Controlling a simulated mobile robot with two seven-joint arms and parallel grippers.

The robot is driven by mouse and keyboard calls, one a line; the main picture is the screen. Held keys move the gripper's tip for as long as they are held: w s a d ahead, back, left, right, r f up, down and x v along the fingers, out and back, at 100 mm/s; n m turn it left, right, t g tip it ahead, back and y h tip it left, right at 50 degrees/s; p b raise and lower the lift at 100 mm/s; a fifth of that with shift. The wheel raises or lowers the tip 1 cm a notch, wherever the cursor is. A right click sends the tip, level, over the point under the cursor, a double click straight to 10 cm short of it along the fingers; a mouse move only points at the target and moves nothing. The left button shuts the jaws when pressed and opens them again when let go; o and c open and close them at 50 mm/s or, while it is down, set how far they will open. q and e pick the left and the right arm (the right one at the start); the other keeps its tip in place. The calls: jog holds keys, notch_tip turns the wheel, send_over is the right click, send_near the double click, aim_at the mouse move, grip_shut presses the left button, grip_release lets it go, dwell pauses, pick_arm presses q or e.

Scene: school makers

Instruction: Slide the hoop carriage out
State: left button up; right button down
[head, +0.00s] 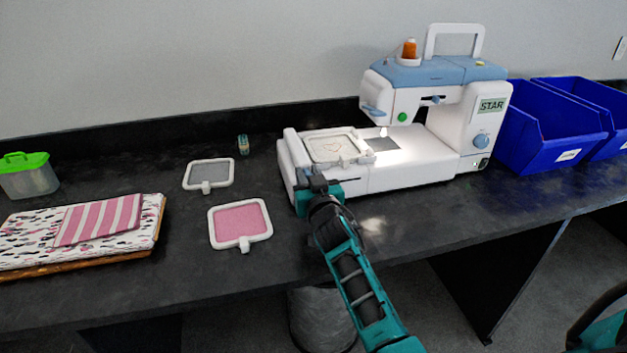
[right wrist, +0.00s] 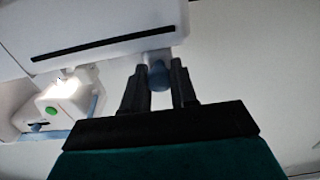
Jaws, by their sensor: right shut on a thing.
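The white embroidery machine (head: 410,180) stands on the dark table with its lamp lit. The hoop carriage (head: 288,160) is the white block at the left end of its bed. A white hoop (head: 336,147) with light fabric lies flat beside it over the bed. My right gripper (head: 318,186) is at the carriage's front, low on the near side. In the right wrist view my right gripper (right wrist: 158,85) has its fingers on either side of a blue knob (right wrist: 158,76) on a white stem, below a dark slot. My left gripper is not in view.
A grey-filled hoop (head: 209,174) and a pink-filled hoop (head: 239,222) lie on the table left of the machine. Folded fabric (head: 80,230) and a green-lidded box (head: 25,175) are further left. Blue bins (head: 550,125) stand close to the right. Bare table lies in front.

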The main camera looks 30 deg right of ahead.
jog(key=shift+w+a, duration=0.15)
jog(key=shift+a, duration=0.3)
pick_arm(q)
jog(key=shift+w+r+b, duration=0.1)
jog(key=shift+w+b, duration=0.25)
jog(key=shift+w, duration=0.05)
pick_arm(e)
jog(key=shift+w+a, duration=0.2)
jog(key=shift+a, duration=0.65)
jog(key=shift+a+r, duration=0.1)
jog(key=c, duration=1)
grip_release()
jog(key=shift+a, duration=0.1)
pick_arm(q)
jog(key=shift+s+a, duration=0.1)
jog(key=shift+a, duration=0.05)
pick_arm(e)
jog(key=shift+d, duration=0.2)
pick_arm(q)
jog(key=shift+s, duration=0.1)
pick_arm(e)
jog(key=shift+s, duration=0.1)
